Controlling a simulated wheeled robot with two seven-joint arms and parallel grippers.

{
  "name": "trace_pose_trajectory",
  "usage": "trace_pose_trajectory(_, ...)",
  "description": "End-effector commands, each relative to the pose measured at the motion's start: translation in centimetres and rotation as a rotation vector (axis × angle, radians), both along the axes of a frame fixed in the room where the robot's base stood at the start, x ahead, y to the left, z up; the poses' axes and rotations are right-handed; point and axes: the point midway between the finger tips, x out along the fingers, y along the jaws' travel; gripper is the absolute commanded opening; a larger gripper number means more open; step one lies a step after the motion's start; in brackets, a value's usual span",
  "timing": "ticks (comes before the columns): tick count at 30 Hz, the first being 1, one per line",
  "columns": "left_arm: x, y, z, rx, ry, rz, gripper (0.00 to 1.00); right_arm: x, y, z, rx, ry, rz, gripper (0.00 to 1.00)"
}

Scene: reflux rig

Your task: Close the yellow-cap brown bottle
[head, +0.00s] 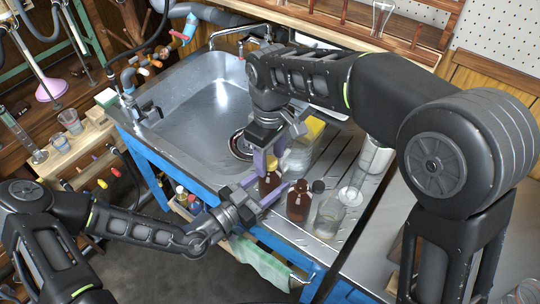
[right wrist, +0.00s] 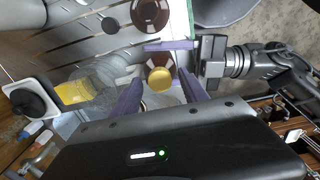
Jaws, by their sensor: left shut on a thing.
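A brown bottle (head: 269,185) stands at the sink's front right edge, between the purple fingers of my left gripper (head: 268,190). The left gripper is shut on it. In the right wrist view the bottle's brown body (right wrist: 157,60) shows behind a round yellow cap (right wrist: 160,80). My right gripper (head: 277,152) is above the bottle. In the right wrist view its two fingers (right wrist: 160,92) stand on either side of the yellow cap with apparent gaps, so it looks open. I cannot tell whether the cap is seated on the bottle neck.
The sink basin (head: 185,118) is empty to the left.

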Motion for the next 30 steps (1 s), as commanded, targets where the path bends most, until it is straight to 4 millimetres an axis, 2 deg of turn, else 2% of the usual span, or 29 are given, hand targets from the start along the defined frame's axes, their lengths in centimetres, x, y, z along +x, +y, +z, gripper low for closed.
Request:
trace_pose_trajectory(11,0.0,0.0,0.0,0.000,0.000,0.000,0.00,0.0,0.0,0.4,0.001,-0.001,0.000,0.55)
trace_pose_trajectory(14,0.0,0.0,0.0,0.000,0.000,0.000,0.00,0.1,0.0,1.2,0.001,-0.002,0.000,0.55)
trace_pose_trajectory(24,0.0,0.0,0.0,0.000,0.000,0.000,0.00,0.0,0.0,6.3,0.002,-0.002,0.000,0.55)
trace_pose_trajectory(30,0.0,0.0,0.0,0.000,0.000,0.000,0.00,0.0,0.0,7.5,0.000,0.000,0.000,0.55)
